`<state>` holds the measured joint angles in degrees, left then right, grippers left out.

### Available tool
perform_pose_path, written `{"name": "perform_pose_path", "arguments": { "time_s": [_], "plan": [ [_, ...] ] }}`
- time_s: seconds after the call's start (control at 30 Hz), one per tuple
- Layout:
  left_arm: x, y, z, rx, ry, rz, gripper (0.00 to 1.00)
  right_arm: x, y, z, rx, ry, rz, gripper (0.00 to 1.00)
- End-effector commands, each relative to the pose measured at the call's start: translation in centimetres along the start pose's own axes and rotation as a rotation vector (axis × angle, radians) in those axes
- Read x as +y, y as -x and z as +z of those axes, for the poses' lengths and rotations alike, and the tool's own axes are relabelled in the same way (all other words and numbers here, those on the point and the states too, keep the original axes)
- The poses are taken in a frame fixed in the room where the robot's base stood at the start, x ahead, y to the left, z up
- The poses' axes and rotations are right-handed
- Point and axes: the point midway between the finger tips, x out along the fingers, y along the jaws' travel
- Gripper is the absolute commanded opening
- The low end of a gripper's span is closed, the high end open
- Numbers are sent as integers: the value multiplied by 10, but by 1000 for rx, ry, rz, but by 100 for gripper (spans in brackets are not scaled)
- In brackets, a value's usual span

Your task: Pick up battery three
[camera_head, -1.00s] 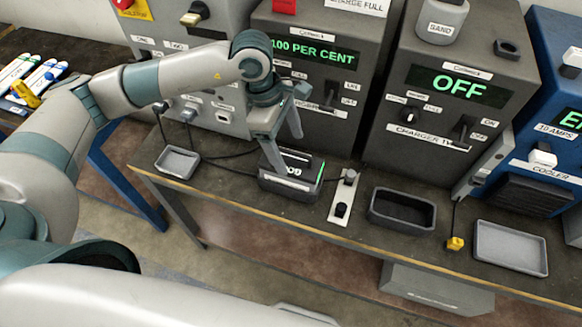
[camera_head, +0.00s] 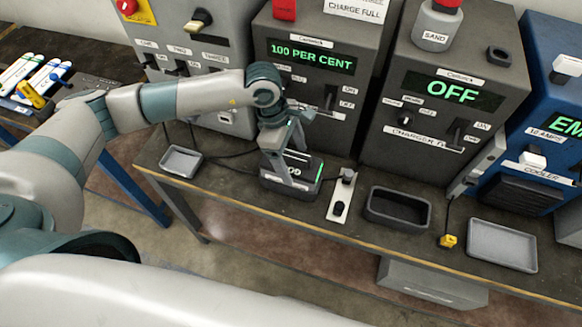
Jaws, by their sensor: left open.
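A dark battery block (camera_head: 308,178) with a green lit strip on its right side sits on the bench in front of the charger whose display reads 100 PER CENT. Its label is too small and too covered to read. My left gripper (camera_head: 294,168) is open and points down at the battery, with its fingers close around the block's upper part. One finger covers part of the front. I cannot tell whether the fingers touch it. My right gripper is not in view.
A small grey tray (camera_head: 181,160) lies left of the battery. A white switch plate (camera_head: 341,197), an empty dark tray (camera_head: 398,209), a yellow plug (camera_head: 448,241) and a light grey tray (camera_head: 502,246) stand to the right. Charger cabinets (camera_head: 437,110) close off the back.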

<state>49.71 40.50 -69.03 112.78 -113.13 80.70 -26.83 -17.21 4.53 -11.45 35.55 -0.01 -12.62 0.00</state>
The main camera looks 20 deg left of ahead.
Motion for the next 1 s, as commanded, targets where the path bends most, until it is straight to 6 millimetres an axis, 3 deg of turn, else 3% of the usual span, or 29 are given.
{"name": "perform_pose_path", "arguments": {
  "time_s": [0.2,0.67,1.0],
  "plan": [
    [0,-18,0,1,0,-1,77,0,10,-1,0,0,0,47],
    [0,-19,0,0,0,-1,77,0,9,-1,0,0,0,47],
    [0,-18,0,0,0,-1,0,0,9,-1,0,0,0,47]
  ]
}}
